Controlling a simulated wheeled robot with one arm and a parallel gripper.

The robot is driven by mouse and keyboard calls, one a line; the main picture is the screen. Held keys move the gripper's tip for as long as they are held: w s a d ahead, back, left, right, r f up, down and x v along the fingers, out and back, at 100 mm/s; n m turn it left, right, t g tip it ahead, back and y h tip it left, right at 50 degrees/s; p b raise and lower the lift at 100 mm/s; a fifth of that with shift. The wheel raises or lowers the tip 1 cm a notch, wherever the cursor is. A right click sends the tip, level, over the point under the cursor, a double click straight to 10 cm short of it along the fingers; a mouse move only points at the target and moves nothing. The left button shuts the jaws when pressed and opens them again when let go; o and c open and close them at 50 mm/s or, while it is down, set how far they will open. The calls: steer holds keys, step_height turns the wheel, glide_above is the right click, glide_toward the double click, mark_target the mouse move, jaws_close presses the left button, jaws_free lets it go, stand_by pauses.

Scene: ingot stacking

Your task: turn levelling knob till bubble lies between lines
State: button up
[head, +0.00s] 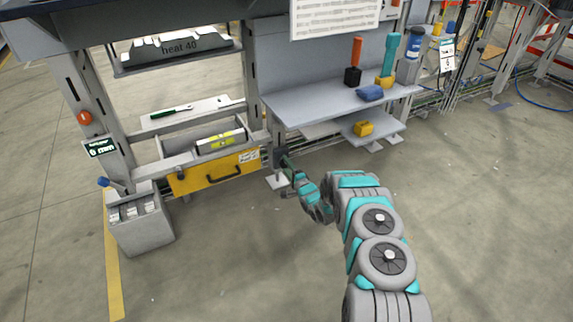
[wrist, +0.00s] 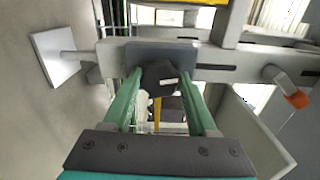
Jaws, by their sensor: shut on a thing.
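The levelling knob (wrist: 160,76) is dark and faceted, with a white mark on its face. In the wrist view it sits between the two green fingers of my gripper (wrist: 162,88), which is shut on it. In the head view my gripper (head: 286,163) reaches the right end of the bench frame, and the knob is mostly hidden there. A spirit level (head: 221,140) with a yellow-green vial lies in the grey tray above the yellow drawer. The vial is too small to tell where the bubble lies against the lines.
The yellow drawer front (head: 215,173) with a black handle is left of my gripper. A grey bin (head: 140,225) stands at the left. A grey shelf (head: 320,103) with tools and blocks is above right. The floor in front is clear.

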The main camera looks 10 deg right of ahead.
steer(key=shift+d+m+p, duration=0.1)
steer(key=shift+m+p, duration=0.65)
steer(key=shift+m, duration=1.55)
steer(key=o, duration=1.4)
steer(key=shift+c, duration=0.2)
steer(key=shift+s, duration=0.1)
steer(key=v, duration=0.7)
steer(key=shift+s, duration=0.25)
